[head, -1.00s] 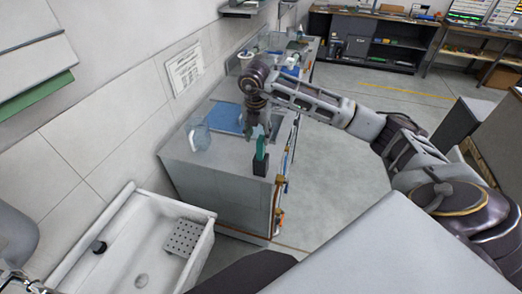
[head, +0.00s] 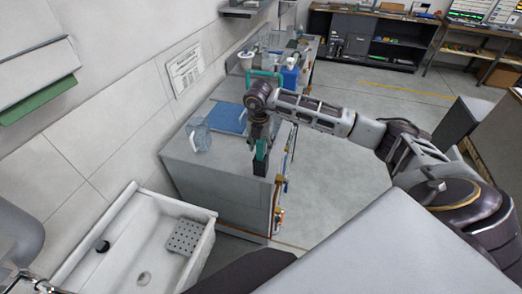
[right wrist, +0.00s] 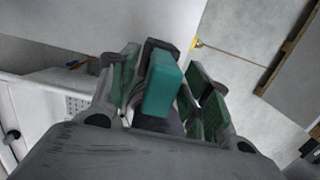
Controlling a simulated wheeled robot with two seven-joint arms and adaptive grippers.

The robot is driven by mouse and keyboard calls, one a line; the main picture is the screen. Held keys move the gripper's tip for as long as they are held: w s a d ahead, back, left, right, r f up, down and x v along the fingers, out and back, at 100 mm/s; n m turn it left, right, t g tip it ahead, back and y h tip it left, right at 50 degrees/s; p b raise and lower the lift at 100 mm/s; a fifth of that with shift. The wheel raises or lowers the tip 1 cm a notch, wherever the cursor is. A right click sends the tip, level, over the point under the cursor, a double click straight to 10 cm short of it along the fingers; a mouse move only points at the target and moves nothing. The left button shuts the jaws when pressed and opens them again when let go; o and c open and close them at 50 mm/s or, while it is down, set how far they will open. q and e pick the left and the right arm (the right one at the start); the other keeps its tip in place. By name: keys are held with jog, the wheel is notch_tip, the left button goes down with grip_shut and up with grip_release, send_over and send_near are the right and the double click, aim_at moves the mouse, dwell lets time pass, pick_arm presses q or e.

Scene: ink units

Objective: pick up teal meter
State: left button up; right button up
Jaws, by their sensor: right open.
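The teal meter (head: 262,150) stands upright in a small black holder (head: 260,168) near the front corner of the grey counter. My right gripper (head: 259,140) points down over it from above, partly hiding it in the head view. In the right wrist view the teal meter (right wrist: 162,85) shows between the open, green-padded fingers of my right gripper (right wrist: 166,80). I cannot tell whether either finger touches it. My left gripper is not in view.
The counter (head: 190,172) also holds a clear jug (head: 199,136) and a blue mat (head: 229,117). A teal frame (head: 264,74) and glassware stand farther back. A white sink (head: 130,265) lies at the front left. The floor right of the counter is clear.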

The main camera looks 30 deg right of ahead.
dwell(0.4)
grip_shut()
jog(key=shift+r, duration=0.15)
notch_tip(320, 180, up, 18)
jog(key=b, duration=0.1)
jog(key=shift+f+b, duration=0.2)
jog(key=shift+b, duration=0.2)
dwell(0.4)
jog(key=shift+r, duration=0.15)
dwell(0.6)
